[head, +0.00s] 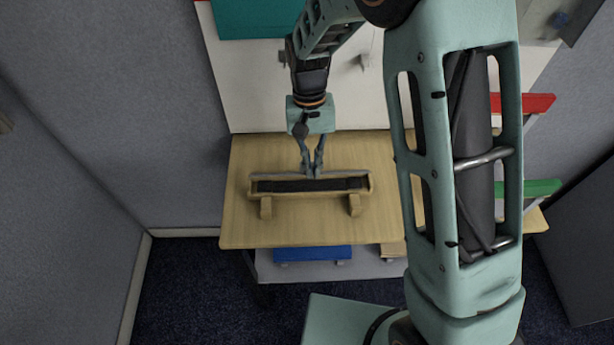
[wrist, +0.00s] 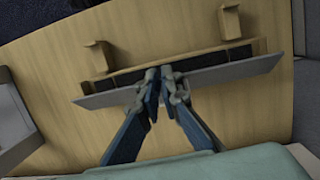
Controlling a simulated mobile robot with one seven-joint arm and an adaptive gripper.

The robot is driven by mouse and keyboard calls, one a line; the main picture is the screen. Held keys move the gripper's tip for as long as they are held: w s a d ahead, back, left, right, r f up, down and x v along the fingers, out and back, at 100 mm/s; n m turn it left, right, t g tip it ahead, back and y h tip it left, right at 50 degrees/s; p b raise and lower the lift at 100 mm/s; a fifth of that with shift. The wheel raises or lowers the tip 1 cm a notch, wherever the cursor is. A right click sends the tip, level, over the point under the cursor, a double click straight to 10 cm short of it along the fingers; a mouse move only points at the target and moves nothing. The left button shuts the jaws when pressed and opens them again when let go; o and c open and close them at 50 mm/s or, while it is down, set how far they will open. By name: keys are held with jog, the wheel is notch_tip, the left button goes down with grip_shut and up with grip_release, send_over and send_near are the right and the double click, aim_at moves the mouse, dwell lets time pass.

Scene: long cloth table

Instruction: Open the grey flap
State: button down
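A shallow wooden box (head: 263,193) with a dark inside stands on two wooden feet on the table. The grey flap (head: 345,174) runs along its back edge as a thin strip, tilted up so that the dark inside shows. In the wrist view the flap (wrist: 240,69) is a long grey strip in front of the dark opening. My gripper (head: 313,173) points down at the middle of the flap. Its fingertips (wrist: 162,77) are close together and overlap the flap, hiding its middle. I cannot see anything held between them, nor whether they touch the flap.
The wooden table top (head: 245,228) is bare around the box. A white panel (head: 245,95) rises behind it. A blue object (head: 310,253) lies below the front edge. Red (head: 538,102) and green (head: 542,187) pieces stand at the right, partly behind my arm.

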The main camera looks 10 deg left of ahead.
jog(key=shift+w+a+r+t+y+p, duration=0.15)
jog(key=shift+w+a+r+t+p, duration=0.2)
jog(key=shift+w, duration=0.35)
jog(key=shift+w+a+r+t+y+p, duration=0.2)
jog(key=shift+w+r+t+p, duration=0.25)
jog(key=shift+w, duration=0.2)
jog(key=shift+w+a+r+t+y+p, duration=0.15)
jog(key=shift+w+a+r+t+p, duration=0.25)
jog(key=shift+w, duration=0.3)
jog(key=shift+d, duration=0.15)
